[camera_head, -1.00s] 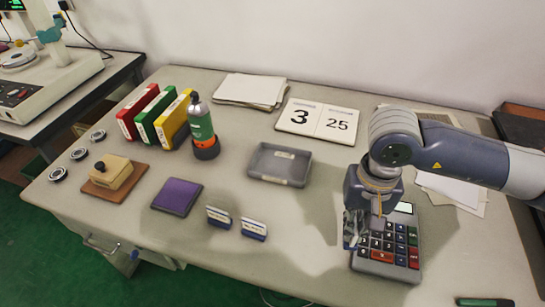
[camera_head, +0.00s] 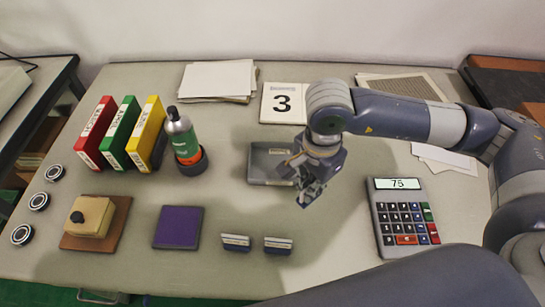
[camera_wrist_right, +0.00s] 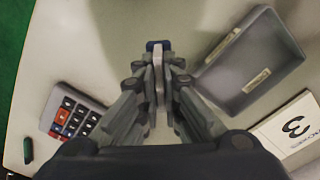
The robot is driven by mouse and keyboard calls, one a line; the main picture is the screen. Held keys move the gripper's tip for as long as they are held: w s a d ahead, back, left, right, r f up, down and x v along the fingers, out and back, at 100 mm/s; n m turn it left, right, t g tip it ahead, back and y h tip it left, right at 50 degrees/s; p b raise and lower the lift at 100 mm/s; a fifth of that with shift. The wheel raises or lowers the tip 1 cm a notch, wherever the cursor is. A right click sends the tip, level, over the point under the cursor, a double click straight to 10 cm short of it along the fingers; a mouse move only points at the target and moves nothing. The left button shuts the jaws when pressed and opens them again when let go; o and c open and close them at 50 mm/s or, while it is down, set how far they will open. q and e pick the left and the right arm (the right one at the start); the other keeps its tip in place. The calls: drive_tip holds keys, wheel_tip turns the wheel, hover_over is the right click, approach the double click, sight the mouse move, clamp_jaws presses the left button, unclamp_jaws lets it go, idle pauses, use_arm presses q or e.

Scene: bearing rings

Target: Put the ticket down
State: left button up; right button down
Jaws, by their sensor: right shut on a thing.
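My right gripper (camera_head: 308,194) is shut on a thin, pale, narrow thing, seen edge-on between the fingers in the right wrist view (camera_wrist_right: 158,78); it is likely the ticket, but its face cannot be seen. A dark blue piece shows at the fingertips there. In the head view the gripper hangs over the table beside the right front corner of the grey tray (camera_head: 262,174), hiding part of it. My left gripper is not in view.
A calculator (camera_head: 401,207) lies to the right. Two small blue-and-white blocks (camera_head: 236,243) and a purple pad (camera_head: 178,227) lie front left. Bare table lies between gripper and calculator.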

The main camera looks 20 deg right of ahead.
drive_tip(key=m, duration=0.3)
drive_tip(key=shift+a+f+m+p, duration=0.15)
drive_tip(key=shift+a+m+p, duration=0.15)
drive_tip(key=shift+a+p, duration=0.1)
drive_tip(key=m, duration=0.3)
drive_tip(key=shift+s+a+f+p, duration=0.15)
drive_tip(key=shift+f+p, duration=0.05)
drive_tip(key=shift+p, duration=0.15)
drive_tip(key=m, duration=0.4)
drive_tip(key=m+p, duration=0.1)
drive_tip(key=m, duration=0.1)
drive_tip(key=shift+s+a+f, duration=0.25)
drive_tip(key=shift+a+f, duration=0.1)
drive_tip(key=shift+f, duration=0.05)
drive_tip(key=shift+w, duration=0.1)
drive_tip(key=p, duration=0.4)
approach(280, 154)
drive_tip(key=s, duration=0.2)
drive_tip(key=s+a+f, duration=0.1)
drive_tip(key=shift+s+a, duration=0.1)
drive_tip(key=shift+s, duration=0.2)
drive_tip(key=shift+f+p, duration=0.6)
drive_tip(key=shift+f, duration=1.3)
drive_tip(key=c, duration=2.2)
unclamp_jaws()
drive_tip(key=o, duration=0.4)
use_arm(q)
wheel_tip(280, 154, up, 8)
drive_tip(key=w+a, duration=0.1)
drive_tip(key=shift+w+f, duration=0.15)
